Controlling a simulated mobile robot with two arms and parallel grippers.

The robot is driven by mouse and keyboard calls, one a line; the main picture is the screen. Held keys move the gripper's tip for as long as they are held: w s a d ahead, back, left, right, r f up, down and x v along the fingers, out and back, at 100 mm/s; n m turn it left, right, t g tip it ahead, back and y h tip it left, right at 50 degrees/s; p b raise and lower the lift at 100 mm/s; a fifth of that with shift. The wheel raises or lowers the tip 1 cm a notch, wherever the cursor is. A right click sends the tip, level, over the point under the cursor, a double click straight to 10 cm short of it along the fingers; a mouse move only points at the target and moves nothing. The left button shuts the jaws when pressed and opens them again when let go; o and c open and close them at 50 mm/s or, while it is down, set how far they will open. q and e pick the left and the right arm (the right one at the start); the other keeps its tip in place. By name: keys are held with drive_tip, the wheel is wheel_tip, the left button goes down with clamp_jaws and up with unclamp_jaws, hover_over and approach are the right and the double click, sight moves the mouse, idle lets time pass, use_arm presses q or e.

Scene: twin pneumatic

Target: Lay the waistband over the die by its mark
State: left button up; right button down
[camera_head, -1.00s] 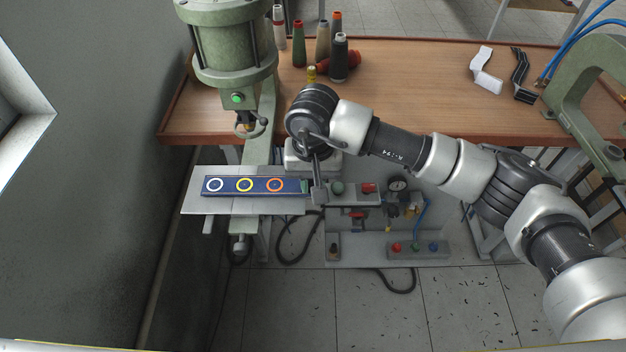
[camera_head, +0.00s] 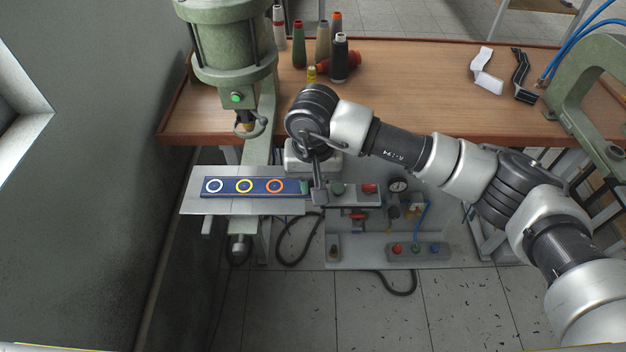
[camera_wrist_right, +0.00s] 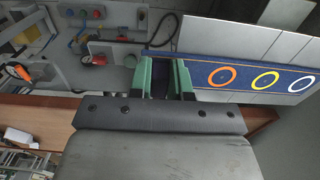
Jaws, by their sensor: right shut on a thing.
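The waistband (camera_head: 258,187) is a dark blue strip with a white, a yellow and an orange ring along it. It lies over a light grey plate (camera_head: 192,200) below the left green press, and shows in the right wrist view (camera_wrist_right: 244,73). My right gripper (camera_head: 305,187) is at the strip's right end; in the right wrist view its green fingers (camera_wrist_right: 166,76) are shut on that end. The die is hard to make out; the press head (camera_head: 246,126) hangs above and behind the strip. My left gripper is not in view.
A control panel (camera_head: 350,225) with knobs and a gauge is below my right arm. A second press (camera_head: 590,85) stands far right.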

drive_tip(key=shift+f, duration=0.1)
drive_tip(key=c, duration=1)
unclamp_jaws()
